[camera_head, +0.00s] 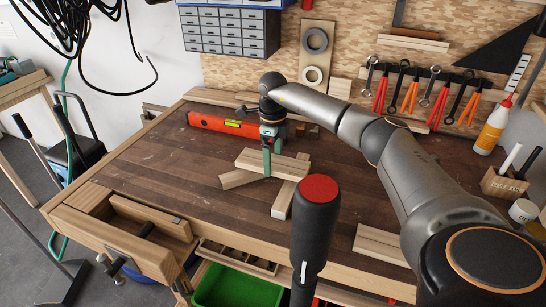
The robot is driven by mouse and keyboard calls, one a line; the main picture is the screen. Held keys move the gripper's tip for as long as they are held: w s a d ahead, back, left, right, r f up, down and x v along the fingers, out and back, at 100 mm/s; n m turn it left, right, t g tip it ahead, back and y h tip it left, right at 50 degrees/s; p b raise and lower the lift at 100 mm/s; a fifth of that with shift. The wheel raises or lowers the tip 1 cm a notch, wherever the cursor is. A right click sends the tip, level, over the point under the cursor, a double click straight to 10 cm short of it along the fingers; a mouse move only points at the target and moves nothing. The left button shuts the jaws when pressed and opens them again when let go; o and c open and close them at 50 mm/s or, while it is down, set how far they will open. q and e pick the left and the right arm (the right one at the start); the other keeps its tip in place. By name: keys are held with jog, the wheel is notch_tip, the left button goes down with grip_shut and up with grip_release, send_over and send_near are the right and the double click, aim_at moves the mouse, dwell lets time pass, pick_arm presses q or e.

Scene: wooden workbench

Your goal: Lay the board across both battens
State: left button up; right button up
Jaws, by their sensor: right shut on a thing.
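A short pale wooden board (289,167) is held flat in my right gripper (267,161), whose green fingers are shut around its middle. One batten (233,181) shows under the board's left end and points out to the left. The other batten (284,200) shows under its right part and runs toward the front. The board overlaps both battens in the picture. I cannot tell whether it touches them or hangs just above. The far parts of the battens are partly hidden by the board and gripper. My left gripper is not in view.
A red-orange spirit level (210,124) lies behind, left of my right wrist. A loose wood block (382,244) lies near the front right edge. A glue bottle (493,125) and pen holder (503,185) stand at right. The left of the bench top (150,165) is clear.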

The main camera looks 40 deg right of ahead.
jog(key=shift+f, duration=0.1)
jog(key=shift+f+b, duration=0.45)
jog(key=shift+f, duration=0.5)
jog(key=shift+f, duration=0.2)
dwell(0.4)
jog(key=o, duration=1.2)
jog(key=shift+c, duration=0.2)
notch_tip(320, 180, up, 13)
jog(key=shift+f, duration=0.2)
